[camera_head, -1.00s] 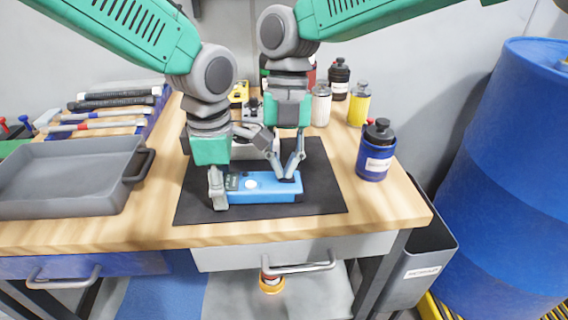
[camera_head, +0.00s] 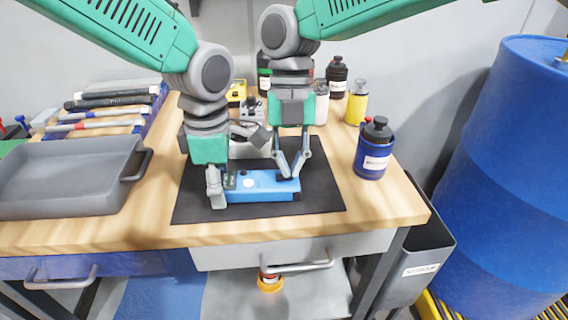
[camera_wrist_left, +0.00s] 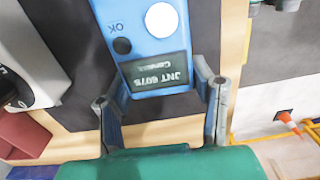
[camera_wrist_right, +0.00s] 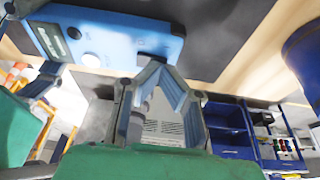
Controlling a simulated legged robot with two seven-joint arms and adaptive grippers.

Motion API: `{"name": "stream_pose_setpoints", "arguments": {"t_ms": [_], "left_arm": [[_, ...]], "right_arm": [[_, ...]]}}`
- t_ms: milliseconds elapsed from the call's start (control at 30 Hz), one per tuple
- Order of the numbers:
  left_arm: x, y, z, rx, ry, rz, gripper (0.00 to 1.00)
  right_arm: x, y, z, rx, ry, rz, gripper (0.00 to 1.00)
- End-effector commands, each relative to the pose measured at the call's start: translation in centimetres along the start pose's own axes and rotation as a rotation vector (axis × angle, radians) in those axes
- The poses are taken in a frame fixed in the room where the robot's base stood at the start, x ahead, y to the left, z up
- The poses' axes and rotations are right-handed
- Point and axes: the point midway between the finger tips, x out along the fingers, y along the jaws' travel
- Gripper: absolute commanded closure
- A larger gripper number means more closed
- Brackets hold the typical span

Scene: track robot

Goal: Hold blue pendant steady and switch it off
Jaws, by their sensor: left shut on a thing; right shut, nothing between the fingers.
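The blue pendant (camera_head: 262,196) lies on a black mat (camera_head: 322,190) on the wooden bench. The left wrist view shows its white round button, dark "OK" button and dark label panel on the blue face (camera_wrist_left: 140,47). My left gripper (camera_head: 217,188) is shut on the pendant's left end, one finger on each side of the label end. My right gripper (camera_head: 292,177) is shut and empty, its fingertips at the pendant's right end. In the right wrist view the pendant (camera_wrist_right: 105,38) has a dark part (camera_wrist_right: 152,57) at that end, close to the fingertips; I cannot tell whether they touch it.
A grey tray (camera_head: 65,205) stands on the left. A blue bottle (camera_head: 372,165) stands right of the mat, with more bottles (camera_head: 357,102) behind. A grey device (camera_head: 245,145) is behind the grippers. A large blue barrel (camera_head: 510,180) stands beyond the bench's right side.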

Motion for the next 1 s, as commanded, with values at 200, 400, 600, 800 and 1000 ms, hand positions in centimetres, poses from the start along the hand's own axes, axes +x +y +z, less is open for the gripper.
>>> {"name": "stream_pose_setpoints", "arguments": {"t_ms": [200,400,600,800,1000], "left_arm": [[-0.1,0.0,0.0,0.0,-0.001,0.001,0.97],[-0.1,0.0,0.0,0.0,-0.001,0.001,0.97],[-0.1,0.0,0.0,0.0,-0.001,0.001,0.97],[-0.1,0.0,0.0,0.0,-0.001,0.001,0.97],[-0.1,0.0,0.0,0.0,-0.001,0.001,0.97]], "right_arm": [[-0.1,0.0,0.0,0.0,-0.001,0.0,1.0],[-0.9,0.1,-0.2,0.0,-0.002,0.001,1.0],[-4.6,0.5,-1.0,0.0,-0.004,0.003,1.0],[-9.2,1.5,-0.9,-0.001,-0.004,0.003,1.0],[-12.3,2.1,-0.9,0.001,-0.001,0.001,1.0]]}}
